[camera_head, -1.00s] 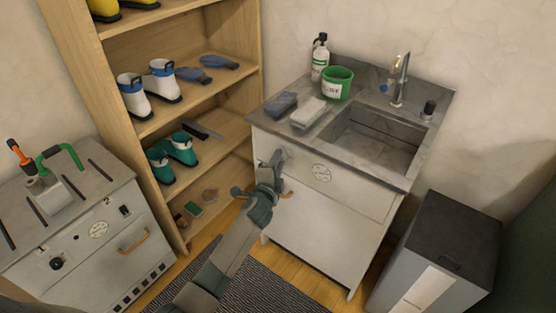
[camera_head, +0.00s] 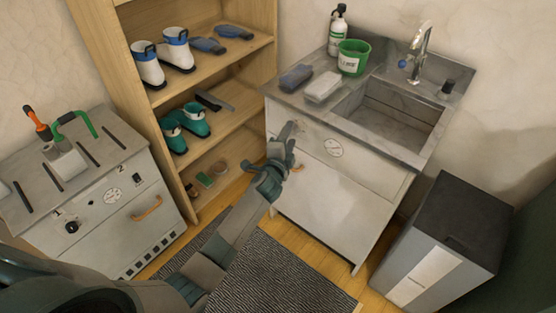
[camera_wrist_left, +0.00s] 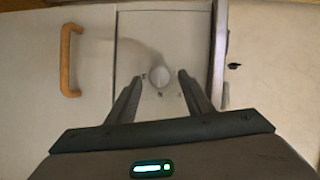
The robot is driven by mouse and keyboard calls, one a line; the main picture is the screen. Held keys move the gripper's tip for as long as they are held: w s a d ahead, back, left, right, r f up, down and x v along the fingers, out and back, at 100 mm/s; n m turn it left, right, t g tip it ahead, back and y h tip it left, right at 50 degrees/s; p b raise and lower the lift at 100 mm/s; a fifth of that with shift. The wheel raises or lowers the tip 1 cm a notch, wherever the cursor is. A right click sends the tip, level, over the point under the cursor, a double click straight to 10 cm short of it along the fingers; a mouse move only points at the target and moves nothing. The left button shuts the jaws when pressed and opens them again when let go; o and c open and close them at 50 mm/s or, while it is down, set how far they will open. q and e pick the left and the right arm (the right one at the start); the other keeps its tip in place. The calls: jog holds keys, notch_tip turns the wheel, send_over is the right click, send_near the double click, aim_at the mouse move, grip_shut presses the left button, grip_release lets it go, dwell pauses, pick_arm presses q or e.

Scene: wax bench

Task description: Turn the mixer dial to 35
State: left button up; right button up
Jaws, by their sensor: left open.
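A pale round knob (camera_wrist_left: 158,76), which looks like the mixer dial, sits on a flat light panel in the left wrist view. Small letters stand around it, and its setting cannot be read. My left gripper (camera_wrist_left: 157,80) is open, with one finger on each side of the knob in that picture; I cannot tell whether they touch it. In the head view, my left gripper (camera_head: 291,148) is at the upper left front of the sink cabinet (camera_head: 320,205) and hides the knob or makes it hard to see. My right gripper is not in view.
A wooden handle (camera_head: 298,169) is close to the gripper on the cabinet front. A wooden shelf (camera_head: 215,130) stands left, and a grey appliance (camera_head: 100,205) further left. A dark-topped bin (camera_head: 455,225) stands right.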

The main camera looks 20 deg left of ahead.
pick_arm(q)
jog(key=s+r, duration=0.2)
jog(key=s, duration=1.4)
jog(key=shift+s+d, duration=0.15)
jog(key=shift+d, duration=0.2)
jog(key=s+d+f+n+g+h, duration=0.1)
jog(key=s+f+n+g, duration=0.3)
jog(key=f, duration=0.9)
jog(key=s+f+n+g, duration=0.2)
jog(key=s+f, duration=0.5)
jog(key=f, duration=0.7)
jog(key=s+d+f+n+g+h, duration=0.1)
jog(key=s+f+n+g, duration=0.3)
jog(key=s+f, duration=1.4)
jog(key=s+n, duration=0.2)
jog(key=n, duration=0.1)
jog(key=shift+s+f+g, duration=0.3)
jog(key=shift+s+g, duration=0.05)
jog(key=shift+g, duration=0.05)
